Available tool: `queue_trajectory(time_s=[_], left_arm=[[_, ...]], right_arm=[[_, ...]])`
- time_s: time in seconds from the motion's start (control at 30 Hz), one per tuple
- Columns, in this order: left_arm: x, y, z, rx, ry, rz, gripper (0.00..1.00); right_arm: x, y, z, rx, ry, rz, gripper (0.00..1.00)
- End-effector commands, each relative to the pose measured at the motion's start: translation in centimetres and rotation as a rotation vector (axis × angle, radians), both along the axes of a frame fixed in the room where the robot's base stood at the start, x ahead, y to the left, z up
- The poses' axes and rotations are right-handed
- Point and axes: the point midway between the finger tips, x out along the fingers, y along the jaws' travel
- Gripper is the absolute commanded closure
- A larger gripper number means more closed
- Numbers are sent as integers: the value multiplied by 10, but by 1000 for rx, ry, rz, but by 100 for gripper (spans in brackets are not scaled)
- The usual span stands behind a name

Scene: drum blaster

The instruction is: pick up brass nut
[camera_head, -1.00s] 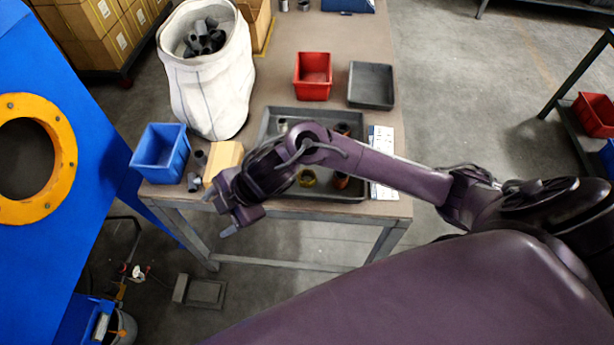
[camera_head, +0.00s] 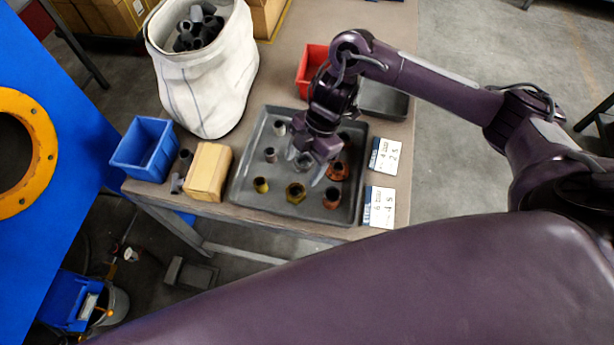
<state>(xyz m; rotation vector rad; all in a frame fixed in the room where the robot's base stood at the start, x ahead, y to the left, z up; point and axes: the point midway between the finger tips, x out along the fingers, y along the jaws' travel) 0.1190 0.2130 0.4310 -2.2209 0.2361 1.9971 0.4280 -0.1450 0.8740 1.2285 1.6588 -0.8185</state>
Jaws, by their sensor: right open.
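A dark grey tray (camera_head: 238,190) on the table holds several small metal parts. A wide brass-coloured nut (camera_head: 296,193) lies near the tray's front edge, and a smaller yellow brass-coloured part (camera_head: 261,185) lies to its left. My right gripper (camera_head: 305,167) is open and points down over the middle of the tray, just behind the wide brass nut. A grey part shows between its fingers; I cannot tell whether they touch it. My wrist partly hides the back right of the tray. My left gripper is out of view.
Copper-coloured parts (camera_head: 332,197) lie on the tray's right side, grey parts (camera_head: 270,154) on its left. A blue bin (camera_head: 146,149), a tan block (camera_head: 207,171) and a white sack (camera_head: 207,85) stand left. A red bin (camera_head: 308,68) is behind. Printed cards (camera_head: 380,206) lie right.

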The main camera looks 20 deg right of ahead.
Motion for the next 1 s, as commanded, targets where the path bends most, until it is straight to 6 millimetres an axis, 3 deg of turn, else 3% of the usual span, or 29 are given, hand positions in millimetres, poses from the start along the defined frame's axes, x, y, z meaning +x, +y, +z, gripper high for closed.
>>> queue_trajectory(time_s=[0.2,0.4,0.6,0.87,1.0], left_arm=[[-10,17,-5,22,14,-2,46],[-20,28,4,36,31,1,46],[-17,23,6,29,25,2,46],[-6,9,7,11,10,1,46],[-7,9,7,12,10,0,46]], right_arm=[[-5,9,-23,2,6,1,33],[-13,10,-47,0,6,-1,33],[-15,18,-70,1,1,0,33],[-15,19,-73,0,0,1,33],[-15,19,-73,0,0,1,51]])
